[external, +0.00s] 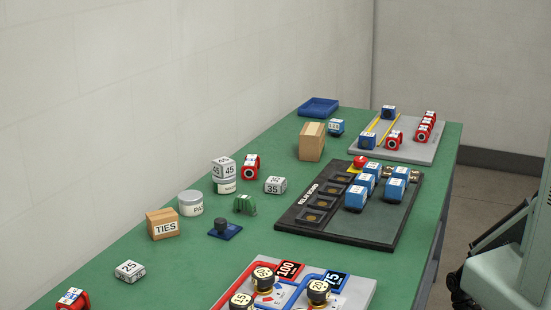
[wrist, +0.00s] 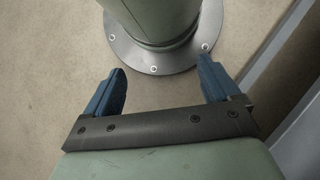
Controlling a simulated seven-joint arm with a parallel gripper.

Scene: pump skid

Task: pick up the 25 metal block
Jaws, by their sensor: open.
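The 25 metal block (external: 130,271) is a small silver-grey block with a white label reading 25. It lies on the green table at the lower left of the external view, with clear table around it. My gripper (wrist: 162,88) shows in the wrist view with its two blue fingers wide apart and nothing between them. Below it are the floor and my round base plate. The gripper is away from the table and the block. The block does not show in the wrist view.
A red block (external: 73,299) lies left of the 25 block, and a TIES box (external: 163,224) stands behind it. Blocks marked 45 (external: 223,168) and 35 (external: 275,185) are farther back. A valve panel (external: 358,295) and a black relay board (external: 400,222) occupy the right side.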

